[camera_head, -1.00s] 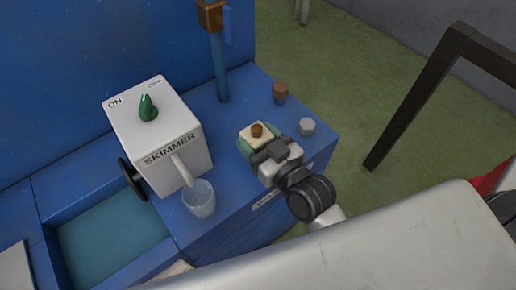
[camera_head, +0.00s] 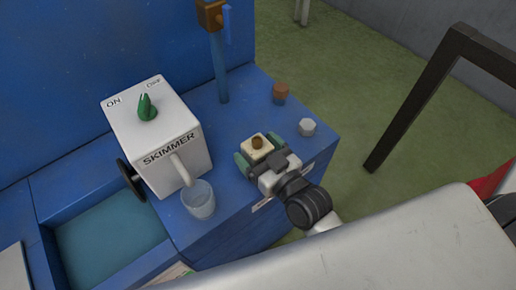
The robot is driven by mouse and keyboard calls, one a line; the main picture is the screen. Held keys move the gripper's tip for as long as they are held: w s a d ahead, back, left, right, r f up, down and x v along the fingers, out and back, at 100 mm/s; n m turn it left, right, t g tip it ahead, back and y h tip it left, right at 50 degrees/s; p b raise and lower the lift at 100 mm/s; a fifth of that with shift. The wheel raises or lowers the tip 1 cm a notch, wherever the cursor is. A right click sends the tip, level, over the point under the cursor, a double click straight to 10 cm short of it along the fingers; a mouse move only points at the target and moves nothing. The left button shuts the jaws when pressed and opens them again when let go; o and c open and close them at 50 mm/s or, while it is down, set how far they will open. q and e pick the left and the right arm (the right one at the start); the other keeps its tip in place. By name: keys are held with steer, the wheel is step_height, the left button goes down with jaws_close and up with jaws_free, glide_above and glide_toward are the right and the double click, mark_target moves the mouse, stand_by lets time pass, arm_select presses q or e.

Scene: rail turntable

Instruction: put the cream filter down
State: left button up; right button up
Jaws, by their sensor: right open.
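The cream filter (camera_head: 249,143) is a small cream block with a brown knob on top. It appears to rest on the blue bench top, right of the skimmer. My right gripper (camera_head: 271,156) is open, with one green fingertip on each side of the filter. Whether the fingertips touch it I cannot tell. My left gripper is not in view.
The white skimmer box (camera_head: 165,135) with a green knob stands left, with a clear cup (camera_head: 199,200) under its spout. A grey hexagonal piece (camera_head: 307,127) and a brown-capped piece (camera_head: 280,92) stand near the bench's right edge. A blue pipe (camera_head: 220,65) rises behind.

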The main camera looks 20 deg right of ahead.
steer(key=shift+r, duration=0.2)
steer(key=v, duration=1.2)
steer(key=shift+b, duration=0.45)
steer(key=f+g, duration=0.1)
steer(key=f, duration=0.5)
steer(key=d+f+g+h, duration=0.1)
steer(key=f, duration=0.5)
steer(key=f+g+h, duration=0.1)
steer(key=f+g, duration=0.1)
steer(key=f, duration=0.4)
steer(key=shift+w+d+f, duration=0.2)
steer(key=shift+w+d, duration=0.15)
steer(key=s+d+f+g+h, duration=0.15)
steer(key=s+f, duration=0.25)
steer(key=f, duration=0.5)
steer(key=s+d+f+m+g+h, duration=0.1)
steer(key=s+f+g, duration=0.2)
steer(key=f, duration=0.5)
steer(key=s+d+f+g+h, duration=0.1)
steer(key=s+d+f+g, duration=0.2)
steer(key=f, duration=0.6)
steer(key=s+f+g, duration=0.4)
steer(key=s+f, duration=0.4)
steer(key=s, duration=0.4)
steer(key=shift+s+d+m+h, duration=0.15)
steer(key=shift+d+m+h, duration=0.15)
steer(key=shift+d+h, duration=0.1)
